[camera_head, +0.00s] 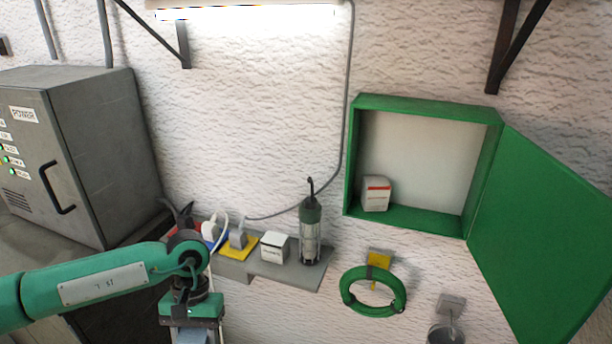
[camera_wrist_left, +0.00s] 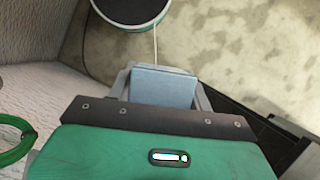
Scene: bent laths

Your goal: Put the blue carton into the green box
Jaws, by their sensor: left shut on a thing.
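The blue carton (camera_wrist_left: 162,86) is pale blue and sits between the two grey fingers of my left gripper (camera_wrist_left: 163,98) in the left wrist view. The gripper is shut on it. In the head view my left gripper (camera_head: 191,326) points down at the bottom edge, in front of and below the shelf; little of the carton shows there. The green box (camera_head: 427,103) hangs on the wall to the right, well apart from and above the gripper. Its green door (camera_head: 545,235) is swung open to the right. My right gripper is not in view.
A white carton with a red band (camera_head: 376,194) stands in the box's left corner; the rest of its floor is free. The shelf (camera_head: 285,276) holds a lamp (camera_head: 310,235), a small white box (camera_head: 275,247) and plugs. A green hose coil (camera_head: 374,311) hangs below the box.

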